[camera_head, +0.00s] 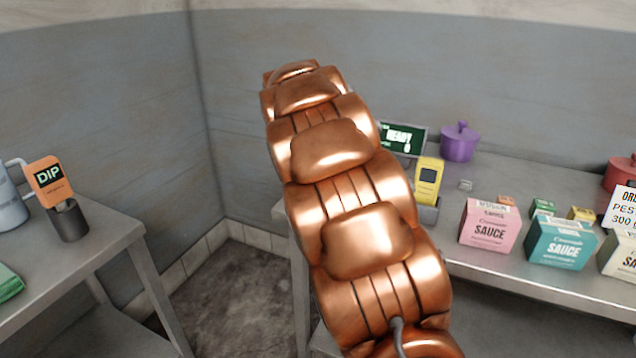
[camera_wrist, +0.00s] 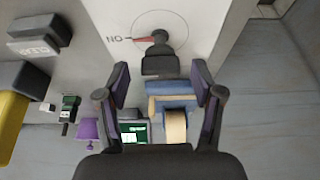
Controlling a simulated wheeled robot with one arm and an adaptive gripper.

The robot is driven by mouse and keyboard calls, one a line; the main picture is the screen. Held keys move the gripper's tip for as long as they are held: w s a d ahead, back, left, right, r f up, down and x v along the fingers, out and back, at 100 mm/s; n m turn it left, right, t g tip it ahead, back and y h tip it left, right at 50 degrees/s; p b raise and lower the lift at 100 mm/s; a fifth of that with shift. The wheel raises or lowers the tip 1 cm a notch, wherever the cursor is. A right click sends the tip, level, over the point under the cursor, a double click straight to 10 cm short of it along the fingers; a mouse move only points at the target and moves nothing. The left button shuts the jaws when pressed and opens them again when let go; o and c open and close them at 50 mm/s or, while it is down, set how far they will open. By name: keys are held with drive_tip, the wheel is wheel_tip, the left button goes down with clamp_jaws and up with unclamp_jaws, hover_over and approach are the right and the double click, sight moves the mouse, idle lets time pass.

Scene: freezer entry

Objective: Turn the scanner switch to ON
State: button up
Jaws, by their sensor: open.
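In the wrist view my gripper (camera_wrist: 160,76) is open, its two dark fingers with purple pads spread apart. Just beyond the fingertips is a dark switch knob (camera_wrist: 158,50) on a pale panel (camera_wrist: 200,14) with a thin dial circle. The ON label (camera_wrist: 117,39) appears upside down at the left of the dial. A small red mark shows between the knob and the label. The dark knob end lies roughly between the fingers; contact cannot be told. In the head view my copper arm fills the middle, and neither my fingers nor the switch shows.
A yellow scanner (camera_head: 428,178) stands in a grey cradle beside a screen reading READY 0 (camera_head: 406,137). A purple pot (camera_head: 459,142) and sauce boxes (camera_head: 489,225) stand on the right counter. A blue-and-tan object (camera_wrist: 172,102) lies between the fingers in the wrist view; its distance is unclear.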

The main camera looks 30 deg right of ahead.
drive_tip(key=v, duration=1.2)
idle(0.6)
drive_tip(key=s+a+f+n+g+y+p, duration=0.1)
drive_tip(key=s+a+n+p, duration=0.2)
drive_tip(key=s+a, duration=0.3)
drive_tip(key=s+a+f+n+y+p, duration=0.1)
drive_tip(key=s+a, duration=0.5)
drive_tip(key=s, duration=0.6)
drive_tip(key=shift+f+n+g+p, duration=0.4)
drive_tip(key=shift+n+p, duration=0.5)
drive_tip(key=shift+p, duration=0.1)
drive_tip(key=s+a+f+n+p, duration=0.1)
drive_tip(key=s+a+f+n, duration=0.1)
drive_tip(key=s, duration=0.4)
drive_tip(key=s+a+f+n+g+y+p, duration=0.1)
drive_tip(key=s+a+n, duration=0.1)
drive_tip(key=s, duration=0.3)
drive_tip(key=s+a+f+n+g+p, duration=0.1)
drive_tip(key=s+a+f+n+p, duration=0.1)
drive_tip(key=s+a, duration=0.2)
drive_tip(key=shift+s+f+y, duration=0.2)
drive_tip(key=shift+s, duration=0.45)
drive_tip(key=shift+s+f+y, duration=0.15)
drive_tip(key=shift+s+y, duration=0.05)
drive_tip(key=shift+s, duration=0.45)
drive_tip(key=shift+c, duration=0.2)
